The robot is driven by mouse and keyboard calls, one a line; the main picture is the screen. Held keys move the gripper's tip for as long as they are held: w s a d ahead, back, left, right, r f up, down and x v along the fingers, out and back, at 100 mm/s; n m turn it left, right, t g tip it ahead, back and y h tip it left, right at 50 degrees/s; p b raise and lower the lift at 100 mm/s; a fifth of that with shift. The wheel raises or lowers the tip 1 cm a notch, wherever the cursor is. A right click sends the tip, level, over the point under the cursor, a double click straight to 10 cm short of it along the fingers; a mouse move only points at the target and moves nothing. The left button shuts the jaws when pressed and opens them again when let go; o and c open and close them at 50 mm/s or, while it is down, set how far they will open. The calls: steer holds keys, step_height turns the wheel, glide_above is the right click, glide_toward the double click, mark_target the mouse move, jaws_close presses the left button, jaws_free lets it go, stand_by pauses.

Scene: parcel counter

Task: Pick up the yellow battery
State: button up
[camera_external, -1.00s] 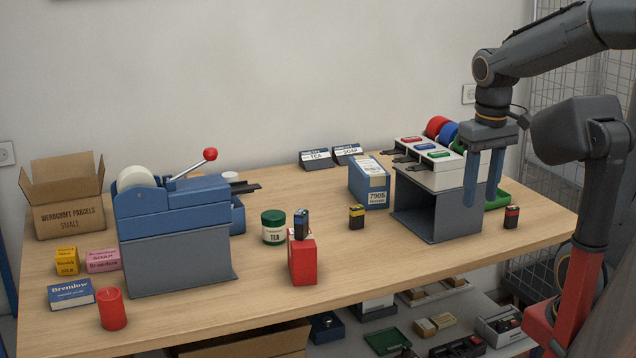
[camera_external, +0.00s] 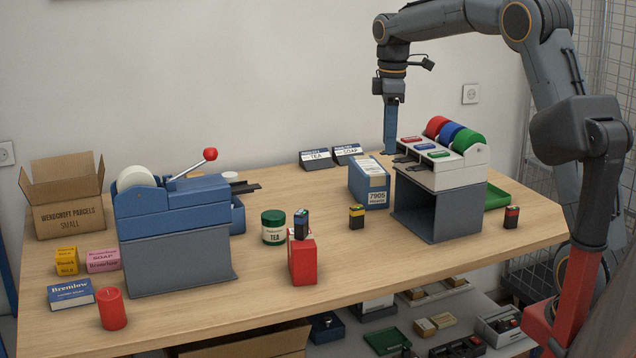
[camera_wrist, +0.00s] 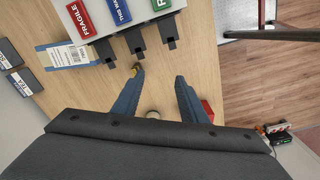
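The yellow battery (camera_external: 356,217) is a small upright block with a dark body and yellow upper part. It stands on the table left of the grey stand, in front of the blue box. In the wrist view a small yellow patch (camera_wrist: 138,67), likely its top, shows beside the left fingertip, partly hidden by it.
The tape dispenser on its grey stand (camera_external: 436,212) is right of the battery; the blue box (camera_external: 369,184) is behind it. A red box (camera_external: 302,258) carrying a blue battery (camera_external: 301,225) stands left. A red battery (camera_external: 511,217) is far right. Table in front is clear.

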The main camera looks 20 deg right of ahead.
steer(key=w+a+f+n, duration=0.3)
steer(key=w+n, duration=0.2)
steer(key=w, duration=0.3)
glide_above(357, 207)
steer(key=f, duration=1.2)
steer(key=shift+w+d+f, duration=0.1)
steer(key=shift+w+f, duration=0.05)
steer(key=shift+w, duration=0.1)
steer(key=shift+s+f+p, duration=0.15)
steer(key=shift+f+p, duration=1.4)
steer(key=shift+f, duration=2.1)
steer(key=shift+n, duration=0.3)
jaws_close()
